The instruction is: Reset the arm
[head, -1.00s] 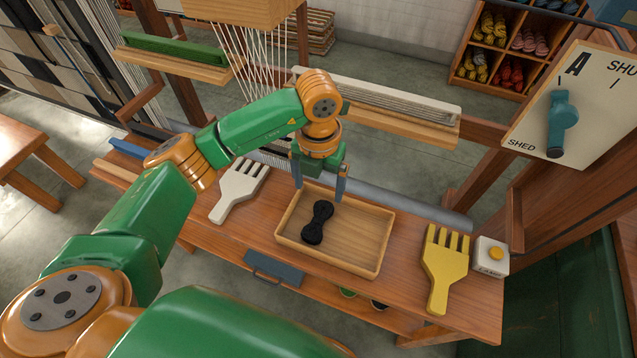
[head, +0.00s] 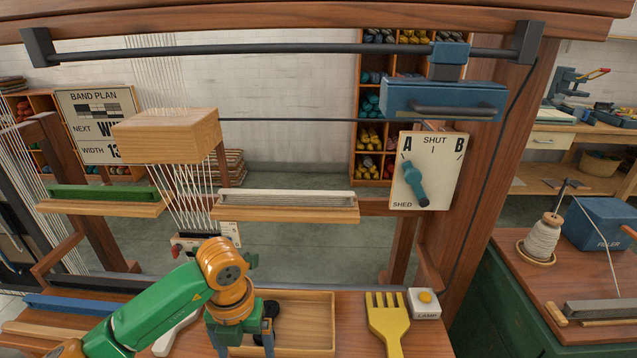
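My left arm comes in from the lower left, and its gripper (head: 240,345) hangs fingers-down over the left part of a wooden tray (head: 318,300). Its two fingers stand apart, with nothing seen between them; the tips are near the bottom edge of the picture. A black waisted piece (head: 270,312) lies in the tray, partly hidden behind the gripper. A white fork-shaped beater (head: 175,335) is partly hidden by my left arm. My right gripper is not in view.
A yellow fork (head: 387,320) and a lamp button box (head: 424,302) stand right of the tray. Above the bench are a wooden block (head: 166,135) with threads, a rail tray (head: 285,206), a dial board (head: 430,170) and a blue box (head: 443,100). A green cabinet (head: 505,310) is at right.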

